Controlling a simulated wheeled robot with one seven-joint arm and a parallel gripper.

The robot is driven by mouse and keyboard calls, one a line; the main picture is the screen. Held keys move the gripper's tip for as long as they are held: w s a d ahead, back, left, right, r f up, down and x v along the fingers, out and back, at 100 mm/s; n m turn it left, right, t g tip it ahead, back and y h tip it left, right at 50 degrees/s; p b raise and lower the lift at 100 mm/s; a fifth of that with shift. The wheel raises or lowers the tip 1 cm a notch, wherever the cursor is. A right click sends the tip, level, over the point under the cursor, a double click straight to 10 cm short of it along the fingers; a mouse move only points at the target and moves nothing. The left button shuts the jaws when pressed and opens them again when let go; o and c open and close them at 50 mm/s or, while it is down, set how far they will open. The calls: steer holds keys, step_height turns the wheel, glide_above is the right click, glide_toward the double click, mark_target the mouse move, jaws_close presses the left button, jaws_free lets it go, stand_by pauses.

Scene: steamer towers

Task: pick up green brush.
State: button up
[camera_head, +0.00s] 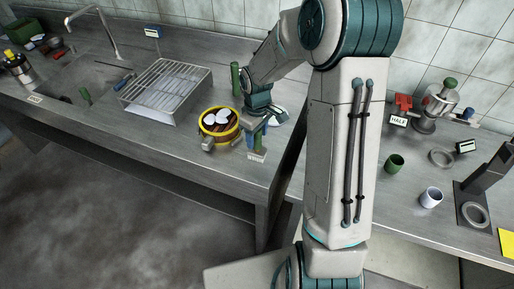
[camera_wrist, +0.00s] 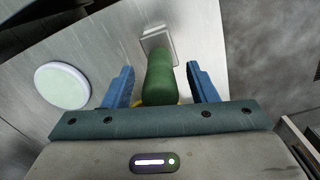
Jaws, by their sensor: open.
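A green, rounded cylinder, which looks like the handle of the green brush (camera_wrist: 158,76), stands between my gripper's two blue fingers in the wrist view. Narrow gaps show on both sides of it, so the fingers are apart from it. A bit of yellow shows at its lower end; the rest of it is hidden by my gripper. My gripper (camera_wrist: 159,73) is open around it. In the head view my gripper (camera_head: 256,138) is low over the counter, right of the round steamer; I cannot make out the brush clearly there.
The yellow-rimmed steamer (camera_head: 205,131) holds white pieces. A pale round plate (camera_head: 279,117) lies right of my gripper, and a small label stand (camera_head: 257,156) is near the counter's front edge. A green upright cylinder (camera_head: 235,79) and a wire rack (camera_head: 166,86) stand behind and left.

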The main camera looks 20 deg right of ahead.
steer(key=shift+f, duration=1)
jaws_close()
steer(key=shift+r, duration=0.2)
steer(key=shift+r, duration=0.65)
steer(key=r, duration=0.2)
steer(key=b, duration=0.1)
steer(key=shift+s+d+r, duration=0.1)
steer(key=shift+s+r, duration=0.15)
steer(key=shift+r, duration=0.15)
steer(key=s+d+r+b, duration=0.1)
steer(key=s+r, duration=0.5)
steer(key=s, duration=0.5)
steer(key=shift+d+r, duration=0.2)
steer(key=shift+r, duration=0.1)
